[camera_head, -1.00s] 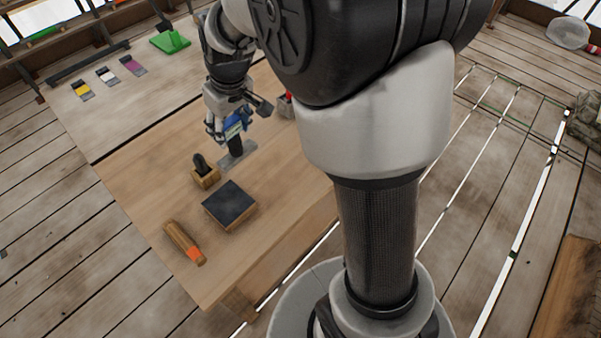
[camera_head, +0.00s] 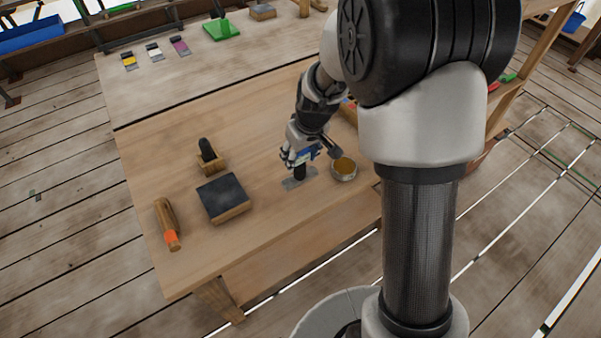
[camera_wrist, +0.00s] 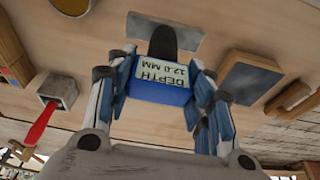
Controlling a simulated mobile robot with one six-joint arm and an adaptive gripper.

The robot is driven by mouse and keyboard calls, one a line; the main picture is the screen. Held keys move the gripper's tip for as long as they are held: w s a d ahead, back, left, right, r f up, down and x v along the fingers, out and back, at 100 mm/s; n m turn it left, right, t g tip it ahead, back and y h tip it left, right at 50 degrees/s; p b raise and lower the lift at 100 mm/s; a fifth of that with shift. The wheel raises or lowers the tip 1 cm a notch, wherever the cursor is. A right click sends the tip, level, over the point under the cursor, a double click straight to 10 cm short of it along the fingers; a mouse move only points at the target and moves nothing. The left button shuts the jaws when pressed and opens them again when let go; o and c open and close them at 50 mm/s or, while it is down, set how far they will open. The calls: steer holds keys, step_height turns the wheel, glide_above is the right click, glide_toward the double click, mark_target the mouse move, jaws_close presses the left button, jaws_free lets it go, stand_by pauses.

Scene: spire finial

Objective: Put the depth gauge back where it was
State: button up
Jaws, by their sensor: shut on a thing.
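The depth gauge has a blue body (camera_wrist: 160,90) with a label reading DEPTH 12.0 MM, a black stem and a flat grey foot plate (camera_wrist: 180,32). My gripper (camera_head: 300,157) is shut on the blue body. In the head view the gauge's foot plate (camera_head: 299,179) is over the right part of the wooden bench (camera_head: 265,215), beside a round tin. I cannot tell whether the plate touches the bench. The wrist view also shows my gripper (camera_wrist: 160,95), with a finger on each side of the body.
The tin (camera_head: 344,169) with amber contents is just right of the gauge. To the left are a dark-topped block (camera_head: 223,198), a wooden holder with a black knob (camera_head: 210,160) and a wooden handle (camera_head: 167,224). A red-handled tool (camera_wrist: 40,124) stands in a grey holder.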

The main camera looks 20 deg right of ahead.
mark_target(300, 169)
steer(key=shift+f+b, duration=0.85)
steer(key=shift+f, duration=2.05)
steer(key=shift+f, duration=0.1)
steer(key=shift+f+b, duration=0.15)
steer(key=shift+b, duration=0.15)
steer(key=o, duration=1.3)
steer(key=shift+r, duration=0.2)
